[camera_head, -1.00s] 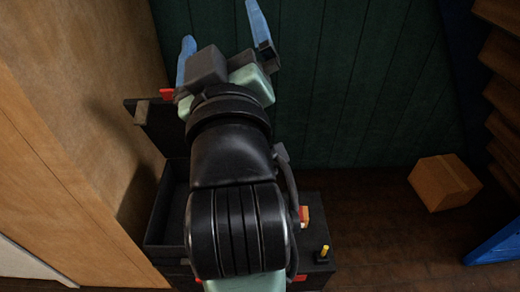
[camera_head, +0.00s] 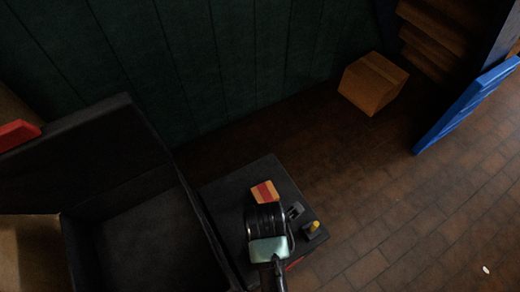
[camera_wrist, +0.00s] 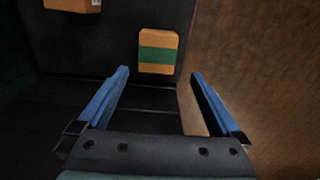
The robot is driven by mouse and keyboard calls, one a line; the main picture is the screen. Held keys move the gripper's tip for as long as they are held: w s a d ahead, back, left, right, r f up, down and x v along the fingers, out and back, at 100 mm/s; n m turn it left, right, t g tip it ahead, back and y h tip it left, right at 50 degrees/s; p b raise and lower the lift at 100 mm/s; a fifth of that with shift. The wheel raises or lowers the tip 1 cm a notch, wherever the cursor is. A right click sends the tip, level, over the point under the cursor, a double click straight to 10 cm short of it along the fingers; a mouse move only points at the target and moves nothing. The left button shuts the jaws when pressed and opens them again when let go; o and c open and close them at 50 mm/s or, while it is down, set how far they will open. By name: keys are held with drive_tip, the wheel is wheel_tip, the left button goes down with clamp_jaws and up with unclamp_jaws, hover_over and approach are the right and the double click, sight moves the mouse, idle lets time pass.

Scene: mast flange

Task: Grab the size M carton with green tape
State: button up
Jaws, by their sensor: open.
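The carton with green tape (camera_wrist: 158,52) is an orange-tan box with a broad green band across it. In the wrist view it rests on a dark surface, just beyond the gap between my fingertips. My gripper (camera_wrist: 160,76) is open and empty, its two blue fingers apart on either side of the line to the carton, not touching it. No size marking can be read on it. My gripper and this carton do not show in the head view.
Another carton (camera_wrist: 70,5) with a pale label is cut off at the wrist view's top left. A red-taped carton (camera_head: 264,191) sits on a black box beside an open black bin (camera_head: 150,245). A large cardboard box (camera_head: 373,84) and a blue panel (camera_head: 467,105) stand on open brown floor.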

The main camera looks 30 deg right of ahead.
wheel_tip(320, 180, down, 5)
drive_tip(key=shift+s+f+b, duration=0.1)
drive_tip(key=shift+b, duration=0.55)
drive_tip(key=shift+w+d+f+b, duration=0.15)
drive_tip(key=shift+f+b, duration=0.4)
drive_tip(key=shift+f, duration=1)
drive_tip(key=shift+w+d+f+b, duration=0.15)
drive_tip(key=shift+f+b, duration=0.4)
drive_tip(key=shift+f, duration=0.95)
drive_tip(key=shift+a, duration=0.1)
drive_tip(key=shift+r, duration=0.1)
drive_tip(key=c, duration=1.5)
